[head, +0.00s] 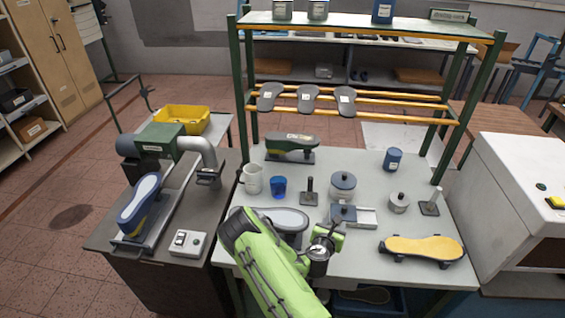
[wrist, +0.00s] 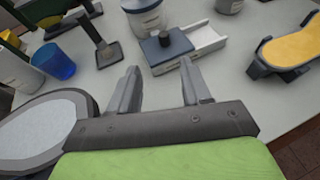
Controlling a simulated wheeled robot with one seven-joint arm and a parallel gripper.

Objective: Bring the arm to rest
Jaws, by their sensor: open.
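My green arm (head: 262,262) reaches over the front of the grey bench, and my gripper (head: 331,229) is above its middle. In the wrist view my gripper (wrist: 160,82) has its two grey fingers apart, with nothing between them. The block also shows in the head view (head: 343,213). A grey oval-topped shoe piece (head: 284,220) lies left of my gripper, partly hidden by my arm.
A white mug (head: 252,179), a blue cup (head: 278,187), a lidded pot (head: 343,186) and a small canister (head: 399,203) stand behind. A yellow-topped shoe last (head: 423,249) lies at right. A green-posted rack (head: 470,101) rises at the back.

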